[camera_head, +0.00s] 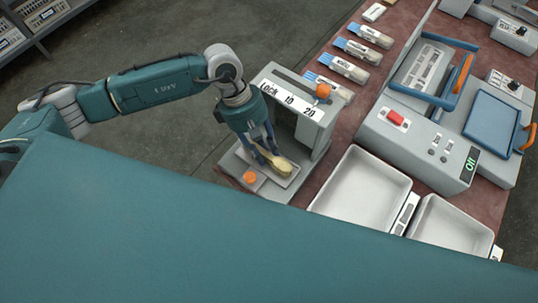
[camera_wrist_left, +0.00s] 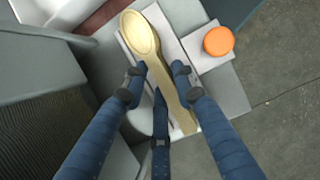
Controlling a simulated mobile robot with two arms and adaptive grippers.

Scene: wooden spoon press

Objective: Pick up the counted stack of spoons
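The wooden spoons (camera_head: 283,166) lie on a pale plate at the foot of a grey counting device (camera_head: 312,130) marked LOCK, 10 and 20. In the left wrist view the top spoon (camera_wrist_left: 141,34) shows its bowl at the upper left and its handle running down between my fingers. How many lie beneath it cannot be seen. My left gripper (camera_head: 262,153) is down over the handle, with fingers on both sides of it in the left wrist view (camera_wrist_left: 160,78). Whether they press on the handle is unclear. My right gripper is not in view.
An orange button (camera_head: 250,177) sits beside the spoons, and an orange knob (camera_head: 323,90) tops the device. Two white trays (camera_head: 362,188) (camera_head: 450,226) stand to the right. A grey press (camera_head: 415,140) with a blue handle is beyond. Several packaged spoon bundles (camera_head: 343,69) lie behind.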

